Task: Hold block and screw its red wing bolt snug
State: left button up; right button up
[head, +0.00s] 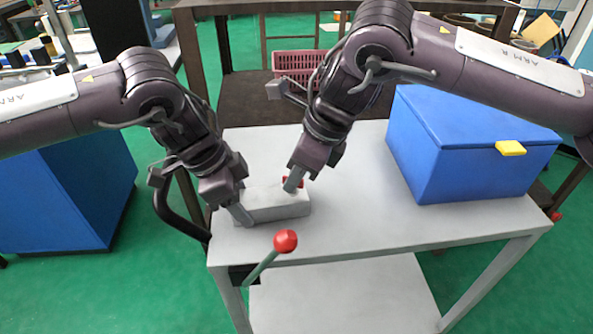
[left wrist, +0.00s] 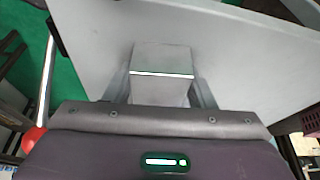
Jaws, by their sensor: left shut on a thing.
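The grey block (head: 275,205) lies on the light grey table (head: 350,220) near its left edge. My left gripper (head: 243,215) is shut on the block's left end. In the left wrist view the block (left wrist: 162,68) sits between the two fingers of my left gripper (left wrist: 160,90). The red wing bolt (head: 300,182) shows at the block's right part, mostly hidden behind my right gripper. My right gripper (head: 292,182) points down at the bolt from above. Whether its fingers are closed on the bolt cannot be seen.
A lever with a red ball knob (head: 285,241) rises at the table's front left edge. A large blue box (head: 465,145) with a yellow latch (head: 510,148) stands on the right of the table. A pink basket (head: 296,65) is behind. The table's front middle is clear.

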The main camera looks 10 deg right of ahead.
jog(key=shift+o, duration=0.4)
jog(key=shift+r, duration=0.1)
jog(key=shift+d+r, duration=0.1)
jog(key=shift+r, duration=0.15)
jog(key=v, duration=1.1)
jog(key=shift+d+r, duration=0.1)
jog(key=shift+d, duration=0.05)
